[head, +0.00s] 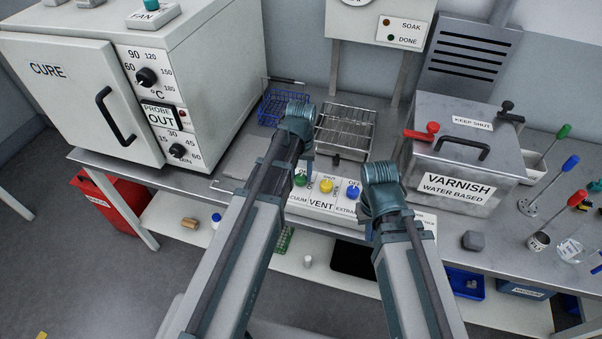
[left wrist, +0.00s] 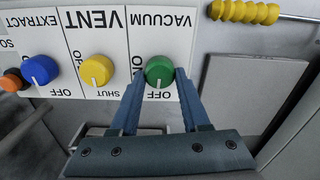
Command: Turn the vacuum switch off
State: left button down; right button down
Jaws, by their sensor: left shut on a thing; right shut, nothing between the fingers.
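The vacuum switch is a green knob (head: 300,180) at the left end of the white switch panel (head: 322,200). In the left wrist view the green knob (left wrist: 160,69) sits between the fingertips of my left gripper (left wrist: 162,77), which is shut on it. Its white mark appears to face the OFF label (left wrist: 158,96). In the head view my left gripper (head: 307,163) reaches down beside the knob and its fingers are partly hidden. My right gripper (head: 369,230) is shut and empty at the panel's right end, mostly hidden by its own wrist.
A yellow vent knob (left wrist: 97,69) and a blue extract knob (left wrist: 40,69) are beside the green one. A cure oven (head: 85,95) stands left, a varnish tank (head: 465,165) right. A wire rack (head: 345,130) and blue basket (head: 275,107) lie behind the panel.

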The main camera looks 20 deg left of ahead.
aim_at(301, 176)
pick_arm(q)
jog(key=shift+n, duration=0.7)
jog(key=shift+c, duration=1.9)
grip_release()
jog(key=shift+r, duration=0.15)
notch_tip(301, 176, up, 14)
jog(key=p, duration=1.3)
jog(key=shift+f+p, duration=0.2)
jog(key=shift+p, duration=0.2)
jog(key=shift+f, duration=0.1)
